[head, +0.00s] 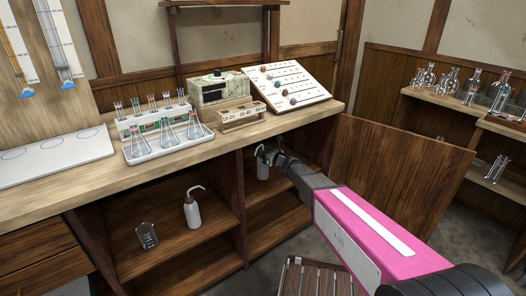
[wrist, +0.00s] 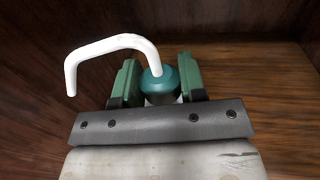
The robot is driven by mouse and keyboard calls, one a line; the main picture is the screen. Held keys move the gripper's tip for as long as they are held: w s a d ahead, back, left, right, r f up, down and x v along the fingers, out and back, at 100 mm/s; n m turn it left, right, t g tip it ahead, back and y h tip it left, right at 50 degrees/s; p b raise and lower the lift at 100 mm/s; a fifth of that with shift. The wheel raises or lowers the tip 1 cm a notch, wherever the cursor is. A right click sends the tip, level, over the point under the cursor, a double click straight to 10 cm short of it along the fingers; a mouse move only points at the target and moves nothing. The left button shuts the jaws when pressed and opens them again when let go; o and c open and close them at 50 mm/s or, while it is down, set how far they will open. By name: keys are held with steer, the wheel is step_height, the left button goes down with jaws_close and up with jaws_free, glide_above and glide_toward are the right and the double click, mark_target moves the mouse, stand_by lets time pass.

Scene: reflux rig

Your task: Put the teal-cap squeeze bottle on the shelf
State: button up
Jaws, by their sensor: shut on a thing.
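The teal-cap squeeze bottle (wrist: 160,82) has a bent white spout. My gripper (wrist: 158,85) is shut on it, with one green jaw on each side of the cap. In the head view my gripper (head: 268,154) reaches into the upper part of the right cabinet compartment, and the pale bottle body (head: 263,169) hangs below it, looking upright. The compartment's wooden shelf (head: 275,213) lies below. I cannot tell whether the bottle's base touches a surface; my gripper hides the lower body in the wrist view.
The cabinet divider (head: 231,195) stands left of my arm. Another squeeze bottle (head: 193,211) and a glass beaker (head: 147,235) stand in the left compartment. An open wooden door (head: 400,170) is on the right. The countertop (head: 200,150) overhangs the compartment. A slatted stool (head: 318,278) stands below my arm.

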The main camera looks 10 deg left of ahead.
step_height(320, 180, down, 4)
steer(key=shift+s+a+r, duration=0.1)
steer(key=shift+s+r, duration=0.05)
steer(key=shift+r, duration=0.05)
stand_by(0.3)
steer(key=o, duration=0.7)
steer(key=shift+f, duration=0.1)
steer(key=v, duration=1.2)
